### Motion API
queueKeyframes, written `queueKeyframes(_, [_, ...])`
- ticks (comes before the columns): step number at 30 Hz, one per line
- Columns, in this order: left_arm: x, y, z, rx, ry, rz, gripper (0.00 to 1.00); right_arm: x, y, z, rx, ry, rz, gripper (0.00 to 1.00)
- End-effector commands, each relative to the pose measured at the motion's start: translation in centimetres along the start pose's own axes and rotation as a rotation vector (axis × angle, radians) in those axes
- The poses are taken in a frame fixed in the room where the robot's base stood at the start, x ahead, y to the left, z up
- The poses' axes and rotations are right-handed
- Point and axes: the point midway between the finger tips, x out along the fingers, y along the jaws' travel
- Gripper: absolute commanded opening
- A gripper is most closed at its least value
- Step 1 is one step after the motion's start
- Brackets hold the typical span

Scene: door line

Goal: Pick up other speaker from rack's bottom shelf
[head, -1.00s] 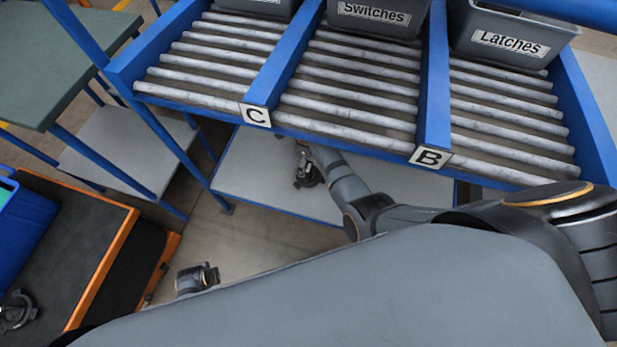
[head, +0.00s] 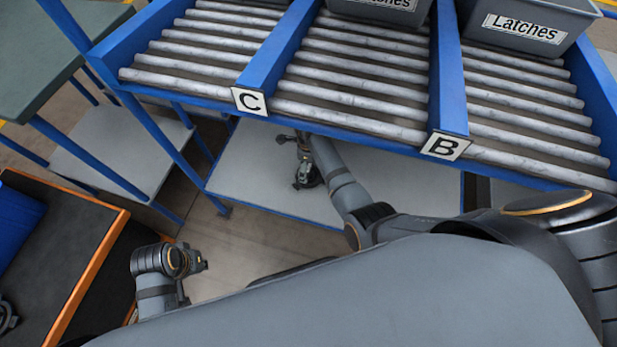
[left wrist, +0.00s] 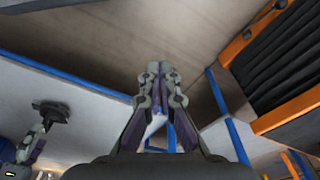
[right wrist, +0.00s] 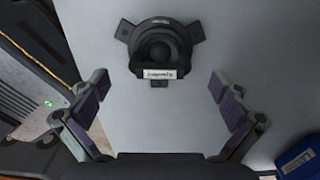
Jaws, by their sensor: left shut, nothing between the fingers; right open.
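The speaker (right wrist: 160,45) is dark and round with splayed legs and a small label. It sits on the rack's pale bottom shelf (head: 245,170). In the head view the speaker (head: 310,181) is partly covered by my right gripper (head: 302,160). In the right wrist view my right gripper (right wrist: 160,82) is open and empty, its fingertips spread on either side, just short of the speaker. The left wrist view also shows the speaker (left wrist: 52,108) at left. My left gripper (left wrist: 160,70) is shut and empty over the floor, left of the shelf in the head view (head: 203,265).
The roller rack (head: 350,90) overhangs the bottom shelf, with blue posts beside it. Grey bins (head: 520,30) stand on the rollers. An orange-edged cart (head: 70,250) at left holds a blue bin (head: 15,225) and a dark legged object (head: 6,318), cut off.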

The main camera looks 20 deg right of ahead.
Motion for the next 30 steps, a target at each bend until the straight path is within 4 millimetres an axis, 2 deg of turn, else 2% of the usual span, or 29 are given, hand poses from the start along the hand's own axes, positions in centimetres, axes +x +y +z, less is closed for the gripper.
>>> queueKeyframes(1, [-0.2, 0.3, 0.2, 0.003, 0.007, 0.006, 0.00, 0.9, 0.0, -0.1, 0.000, 0.000, 0.000, 1.00])
queueKeyframes(2, [1.2, 0.5, 0.3, 0.003, 0.028, 0.016, 0.00, 1.6, 0.0, -0.1, 0.000, 0.000, 0.000, 1.00])
queueKeyframes(6, [2.9, 1.1, -0.2, 0.003, 0.112, 0.042, 0.00, 2.5, 0.0, 0.0, 0.000, 0.000, 0.000, 1.00])
queueKeyframes(15, [2.9, 1.3, -0.5, 0.002, 0.140, 0.050, 0.00, 2.3, 0.0, -0.1, 0.000, 0.000, 0.000, 1.00])
queueKeyframes(30, [3.0, 1.3, -0.5, 0.002, 0.138, 0.050, 0.00, 2.3, 0.0, -0.1, 0.000, 0.000, 0.000, 0.32])
